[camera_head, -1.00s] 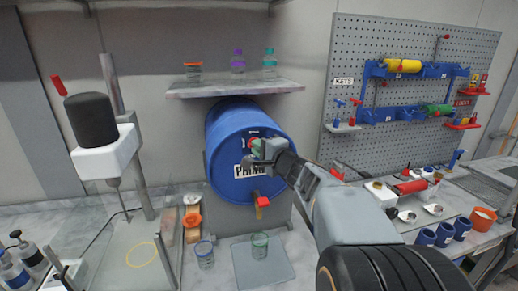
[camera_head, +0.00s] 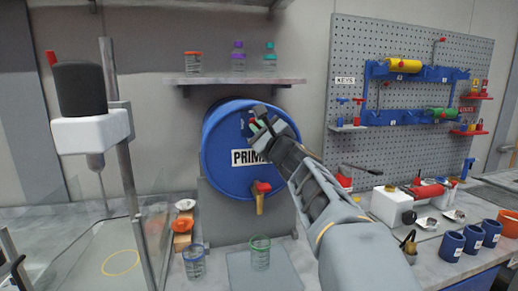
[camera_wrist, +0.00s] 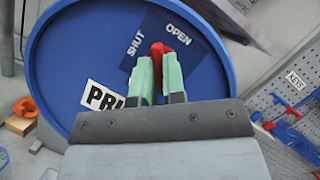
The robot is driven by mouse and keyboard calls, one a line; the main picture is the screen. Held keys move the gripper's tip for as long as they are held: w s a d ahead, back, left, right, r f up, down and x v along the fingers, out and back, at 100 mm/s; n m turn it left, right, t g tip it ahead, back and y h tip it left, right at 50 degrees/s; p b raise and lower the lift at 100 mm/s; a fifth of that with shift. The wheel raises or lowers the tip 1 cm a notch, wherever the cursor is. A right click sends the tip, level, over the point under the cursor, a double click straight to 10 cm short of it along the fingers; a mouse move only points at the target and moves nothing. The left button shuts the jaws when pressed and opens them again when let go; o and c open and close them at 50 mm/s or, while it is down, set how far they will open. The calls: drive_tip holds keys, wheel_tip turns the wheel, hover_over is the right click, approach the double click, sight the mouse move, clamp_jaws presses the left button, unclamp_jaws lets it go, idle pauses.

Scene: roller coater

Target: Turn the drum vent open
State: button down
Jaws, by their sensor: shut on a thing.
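The blue drum (camera_head: 225,185) lies on its side on a grey stand, its round face toward me. Its vent, a small red handle (camera_wrist: 160,50), is on a dark blue plate marked SHUT and OPEN, high on the drum face. My gripper (camera_wrist: 158,76) has its green fingers closed around the red handle, which shows just beyond the fingertips. The handle's tip lies between the two words. In the head view my gripper (camera_head: 261,125) covers most of the vent and part of the PRIMER label.
A red-handled tap (camera_head: 260,190) hangs low on the drum, above a clear cup (camera_head: 260,250). A shelf (camera_head: 215,81) with small bottles is just above the drum. A stirrer (camera_head: 90,130) stands left; a pegboard (camera_head: 400,50) and blue cups (camera_head: 470,238) are right.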

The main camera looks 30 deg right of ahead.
drive_tip(key=m+h+b, duration=0.2)
drive_tip(key=m+b, duration=0.2)
drive_tip(key=m+h+b, duration=0.2)
drive_tip(key=m+b, duration=0.1)
drive_tip(key=m, duration=0.1)
drive_tip(key=m+t+h+b, duration=0.1)
drive_tip(key=m+b, duration=0.2)
drive_tip(key=b, duration=0.1)
drive_tip(key=shift+a+f+m+h+b, duration=0.15)
drive_tip(key=shift+a+m+h+b, duration=0.1)
drive_tip(key=shift+m+h+b, duration=0.15)
drive_tip(key=shift+m, duration=0.3)
drive_tip(key=c, duration=1.2)
unclamp_jaws()
drive_tip(key=b+v, duration=0.3)
drive_tip(key=v, duration=1)
drive_tip(key=shift+s, duration=0.35)
drive_tip(key=shift+a, duration=0.15)
